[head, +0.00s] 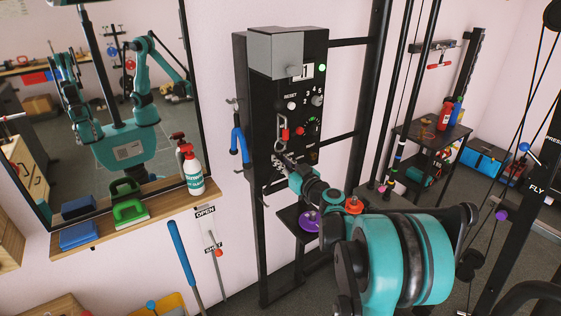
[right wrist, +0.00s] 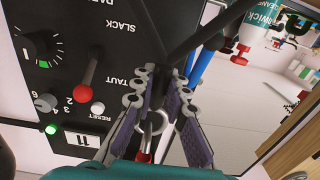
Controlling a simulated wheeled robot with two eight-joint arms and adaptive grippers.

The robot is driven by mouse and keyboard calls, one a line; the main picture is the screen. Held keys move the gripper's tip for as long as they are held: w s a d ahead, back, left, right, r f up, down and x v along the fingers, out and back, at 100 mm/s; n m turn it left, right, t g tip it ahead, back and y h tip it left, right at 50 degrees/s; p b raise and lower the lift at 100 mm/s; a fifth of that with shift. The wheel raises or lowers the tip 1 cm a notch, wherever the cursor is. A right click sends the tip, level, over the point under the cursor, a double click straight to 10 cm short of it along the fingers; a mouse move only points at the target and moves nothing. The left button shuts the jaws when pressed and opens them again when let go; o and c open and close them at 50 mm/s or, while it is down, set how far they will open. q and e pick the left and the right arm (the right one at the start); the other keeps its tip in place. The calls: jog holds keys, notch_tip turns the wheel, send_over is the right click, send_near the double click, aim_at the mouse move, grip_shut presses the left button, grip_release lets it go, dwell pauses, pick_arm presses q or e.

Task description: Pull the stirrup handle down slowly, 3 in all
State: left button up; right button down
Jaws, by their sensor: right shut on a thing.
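My right gripper (head: 285,159) is at the lower front of the black panel, just below a hanging metal link (head: 281,126) with a red part. In the right wrist view its two purple-padded fingers (right wrist: 158,88) are closed around a dark piece, with a metal ring (right wrist: 151,122) between them. My left gripper is not in view.
The black panel (head: 263,105) carries a green light (head: 323,68), a white reset button (head: 291,105) and a red-tipped lever (right wrist: 88,80). A blue handle (head: 238,142) hangs at its left. A purple disc (head: 309,221) lies beneath my arm. A spray bottle (head: 193,172) stands on the wooden shelf.

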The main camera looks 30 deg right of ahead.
jog(key=shift+r+p, duration=0.9)
jog(key=shift+r, duration=0.3)
jog(key=shift+r+p, duration=0.9)
jog(key=shift+r, duration=0.15)
jog(key=shift+r+p, duration=0.4)
jog(key=shift+r, duration=0.2)
jog(key=shift+f, duration=0.1)
